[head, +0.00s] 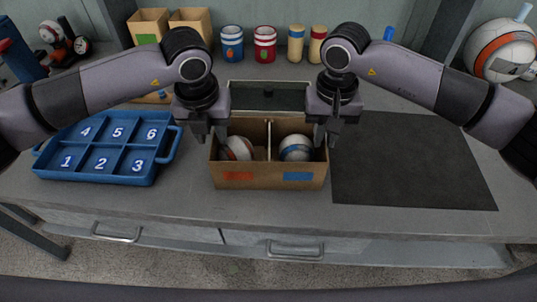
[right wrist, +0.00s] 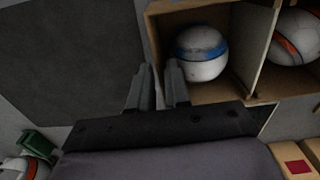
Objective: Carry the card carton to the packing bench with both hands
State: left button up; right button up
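The card carton (head: 222,178) stands upright on the grey bench in the head view. A divider splits it into two compartments, with an orange-striped ball (head: 238,149) on the left and a blue-striped ball (head: 296,148) on the right. It also shows in the right wrist view (right wrist: 222,90). My left gripper (head: 210,134) has its fingers close together around the carton's left wall. My right gripper (head: 328,136) has its fingers either side of the right wall, with little gap. Its fingers show in the right wrist view (right wrist: 159,88). Which surface is the packing bench is unclear.
A blue numbered tray (head: 97,179) lies left of the carton. A flat dark mat (head: 408,162) lies bare to its right. Jars (head: 264,44), open cartons (head: 190,20) and a large ball (head: 499,50) stand along the back. The front edge (head: 270,222) has drawers below.

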pick_arm(q)
jog(key=shift+f, duration=0.35)
pick_arm(e)
jog(key=shift+f, duration=0.3)
pick_arm(q)
jog(key=shift+c, duration=1.2)
pick_arm(e)
jog(key=shift+c, duration=1.2)
pick_arm(q)
grip_shut()
pick_arm(e)
grip_shut()
pick_arm(q)
jog(key=shift+r, duration=0.15)
